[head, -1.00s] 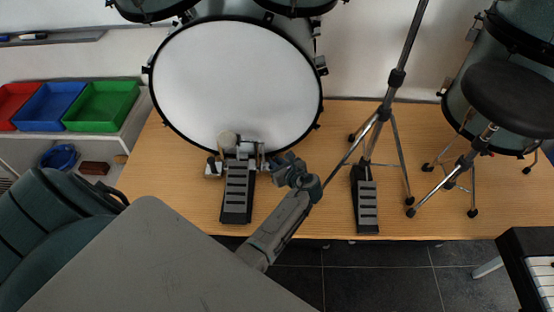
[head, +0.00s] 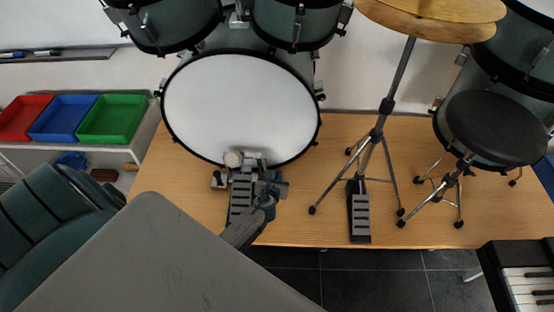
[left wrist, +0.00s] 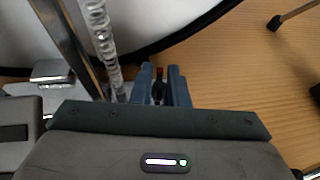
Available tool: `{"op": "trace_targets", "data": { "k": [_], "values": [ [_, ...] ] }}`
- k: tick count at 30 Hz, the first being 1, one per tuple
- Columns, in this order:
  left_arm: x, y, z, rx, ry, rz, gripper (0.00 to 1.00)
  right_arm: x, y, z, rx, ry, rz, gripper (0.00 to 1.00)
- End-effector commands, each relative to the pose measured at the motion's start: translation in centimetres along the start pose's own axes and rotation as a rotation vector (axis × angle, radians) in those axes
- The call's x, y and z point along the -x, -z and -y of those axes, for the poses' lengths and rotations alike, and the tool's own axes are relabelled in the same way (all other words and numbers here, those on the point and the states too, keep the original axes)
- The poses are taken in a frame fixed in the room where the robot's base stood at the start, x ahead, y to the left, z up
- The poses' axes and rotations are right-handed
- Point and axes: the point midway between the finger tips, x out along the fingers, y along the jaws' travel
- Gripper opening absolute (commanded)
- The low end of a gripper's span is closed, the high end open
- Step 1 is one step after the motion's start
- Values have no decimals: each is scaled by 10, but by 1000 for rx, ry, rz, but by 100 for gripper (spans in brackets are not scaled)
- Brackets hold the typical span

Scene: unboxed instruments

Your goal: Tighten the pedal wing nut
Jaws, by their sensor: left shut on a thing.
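The bass drum pedal (head: 240,198) stands on the wooden platform in front of the white bass drum, its round beater (head: 233,158) near the drum's lower edge. My left gripper (head: 276,181) is at the right side of the pedal's frame. In the left wrist view my left gripper (left wrist: 160,72) has its two blue-grey fingers close together around a small dark piece with a red tip, which looks like the wing nut (left wrist: 158,88). The nut cannot be made out in the head view. A metal spring (left wrist: 102,35) of the pedal shows beside the fingers. My right gripper is out of view.
A hi-hat stand (head: 375,140) with its own pedal (head: 359,212) stands to the right, with a black stool (head: 495,127) beyond it. Red, blue and green bins (head: 112,118) are at the left. Platform between pedal and stand is mostly clear.

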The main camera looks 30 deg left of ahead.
Motion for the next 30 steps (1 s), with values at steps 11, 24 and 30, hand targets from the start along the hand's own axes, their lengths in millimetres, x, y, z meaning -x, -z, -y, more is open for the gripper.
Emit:
{"op": "trace_targets", "data": {
  "k": [11,24,30],
  "values": [
    [-1,-1,-1,-26,59,2,0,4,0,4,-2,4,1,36],
    [-1,-1,-1,-26,59,2,28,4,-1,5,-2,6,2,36],
    [0,-1,0,-25,59,1,28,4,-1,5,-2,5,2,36]
  ]
}}
